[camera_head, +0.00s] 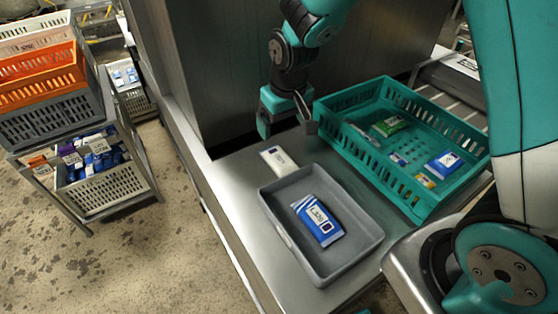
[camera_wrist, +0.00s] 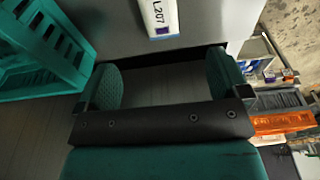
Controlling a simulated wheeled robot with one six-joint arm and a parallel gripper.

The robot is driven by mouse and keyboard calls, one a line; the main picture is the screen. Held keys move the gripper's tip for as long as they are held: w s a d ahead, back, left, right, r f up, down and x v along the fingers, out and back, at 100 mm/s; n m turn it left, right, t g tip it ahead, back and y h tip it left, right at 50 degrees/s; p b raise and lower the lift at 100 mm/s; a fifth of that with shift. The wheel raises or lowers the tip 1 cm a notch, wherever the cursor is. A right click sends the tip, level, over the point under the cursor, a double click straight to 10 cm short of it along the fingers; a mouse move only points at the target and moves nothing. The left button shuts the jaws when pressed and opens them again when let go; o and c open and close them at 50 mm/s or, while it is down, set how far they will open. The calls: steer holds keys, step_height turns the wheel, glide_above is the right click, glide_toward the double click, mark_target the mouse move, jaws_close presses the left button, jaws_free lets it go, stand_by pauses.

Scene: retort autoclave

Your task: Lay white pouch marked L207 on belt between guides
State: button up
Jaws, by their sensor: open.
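The white pouch (camera_head: 279,160) lies flat on the steel bench, just behind the grey tray. In the wrist view the same white pouch (camera_wrist: 158,14) shows at the top edge, cut off, with the print L207 readable. My gripper (camera_head: 286,121) is open and empty above the bench, a little behind the pouch and apart from it. In the wrist view my gripper (camera_wrist: 165,82) has its two teal fingers spread wide with only grey surface between them.
A grey tray (camera_head: 270,215) holds a blue and white pouch (camera_head: 318,220). A teal crate (camera_head: 345,140) with several packs stands to the right, rollers (camera_head: 440,97) behind it. A dark steel cabinet (camera_head: 215,60) rises behind. Crates on a rack (camera_head: 150,170) stand left.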

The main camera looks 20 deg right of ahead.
mark_target(279, 158)
steer(key=f, duration=0.4)
steer(key=w+f+p, duration=0.1)
steer(key=f, duration=0.4)
steer(key=w+f+p, duration=0.1)
steer(key=f, duration=0.3)
steer(key=shift+a+f, duration=0.1)
steer(key=shift+f, duration=0.05)
steer(key=c, duration=1.1)
